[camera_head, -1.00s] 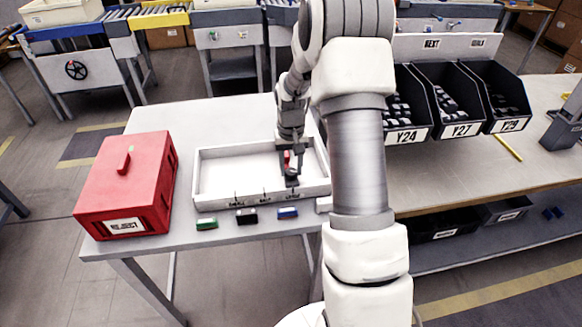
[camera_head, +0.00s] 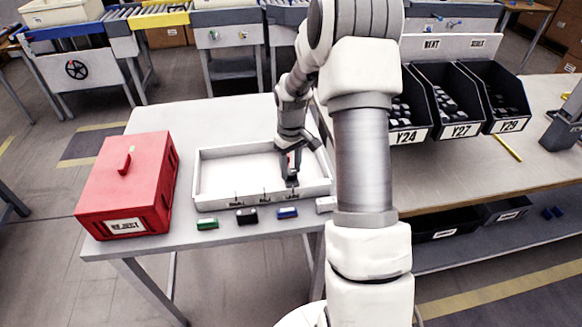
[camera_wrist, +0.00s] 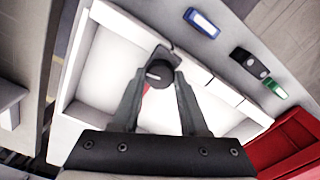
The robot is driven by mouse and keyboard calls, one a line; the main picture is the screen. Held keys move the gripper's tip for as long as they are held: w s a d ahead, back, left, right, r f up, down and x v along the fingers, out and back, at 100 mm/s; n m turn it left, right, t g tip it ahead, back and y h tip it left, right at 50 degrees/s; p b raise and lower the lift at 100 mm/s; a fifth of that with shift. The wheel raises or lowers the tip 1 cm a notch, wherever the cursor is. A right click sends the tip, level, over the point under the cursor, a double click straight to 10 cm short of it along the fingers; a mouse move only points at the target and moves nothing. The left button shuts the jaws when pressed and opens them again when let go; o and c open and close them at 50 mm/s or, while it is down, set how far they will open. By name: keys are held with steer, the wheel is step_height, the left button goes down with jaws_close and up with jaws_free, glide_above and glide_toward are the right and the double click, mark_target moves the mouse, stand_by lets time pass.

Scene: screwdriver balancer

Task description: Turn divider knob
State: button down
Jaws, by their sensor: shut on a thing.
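A bit of red shows between the fingers. In the head view my gripper (camera_head: 291,178) is low over the right part of the tray (camera_head: 225,152), at its front wall. The knob itself is mostly hidden there by the fingers. The rest of the tray floor is empty.
Green (camera_head: 207,223), black (camera_head: 246,216) and blue (camera_head: 287,212) blocks lie along the table's front edge. A red reject box (camera_head: 128,185) stands left of the tray. Black bins (camera_head: 450,100) stand on the bench at right.

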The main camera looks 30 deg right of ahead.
mark_target(291, 171)
stand_by(0.3)
steer(key=shift+c, duration=2.2)
jaws_free()
steer(key=shift+r, duration=0.1)
step_height(291, 171, up, 17)
steer(key=p, duration=0.1)
steer(key=shift+r, duration=0.1)
